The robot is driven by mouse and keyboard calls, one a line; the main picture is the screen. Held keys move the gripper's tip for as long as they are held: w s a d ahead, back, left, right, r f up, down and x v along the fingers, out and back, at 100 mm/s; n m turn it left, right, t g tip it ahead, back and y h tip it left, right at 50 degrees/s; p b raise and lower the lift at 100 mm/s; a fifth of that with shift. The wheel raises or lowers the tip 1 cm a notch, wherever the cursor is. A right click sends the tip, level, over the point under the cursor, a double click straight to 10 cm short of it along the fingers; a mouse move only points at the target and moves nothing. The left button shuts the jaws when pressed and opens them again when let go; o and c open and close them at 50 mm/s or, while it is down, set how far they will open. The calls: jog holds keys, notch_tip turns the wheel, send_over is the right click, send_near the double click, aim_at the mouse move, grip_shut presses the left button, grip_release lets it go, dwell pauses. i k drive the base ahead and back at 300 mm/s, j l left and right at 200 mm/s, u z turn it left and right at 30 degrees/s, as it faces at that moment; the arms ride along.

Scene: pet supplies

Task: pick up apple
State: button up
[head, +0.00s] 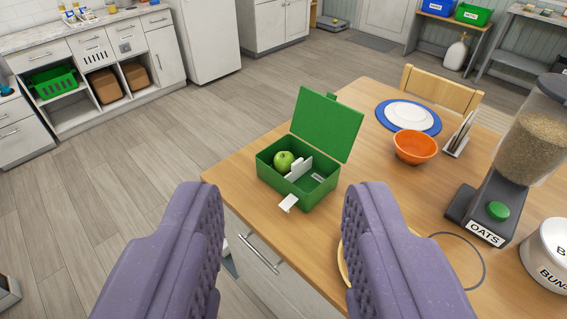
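A green apple (284,161) sits in the left part of an open green lunch box (308,197) on the wooden table. A white divider (299,168) stands beside the apple inside the box. The box's lid (327,125) is raised at the back, and a white latch (288,203) hangs at its front. My gripper (282,205) shows as two purple padded fingers, spread wide with nothing between them. The box appears in the gap between the fingers, farther off. The apple's lower part is hidden by the box wall.
An orange bowl (415,147), a white plate (409,114) on a blue mat and an oats dispenser (510,180) stand on the table to the right. A white buns canister (545,252) is at the right edge. A chair (440,91) stands behind. Floor is clear at left.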

aim_at(282, 161)
jog(key=i+j+z, duration=0.15)
jog(key=i+j, duration=0.6)
jog(key=i, duration=0.25)
jog(key=i+j+z, duration=0.1)
jog(key=i+j, duration=0.75)
jog(key=i, duration=0.1)
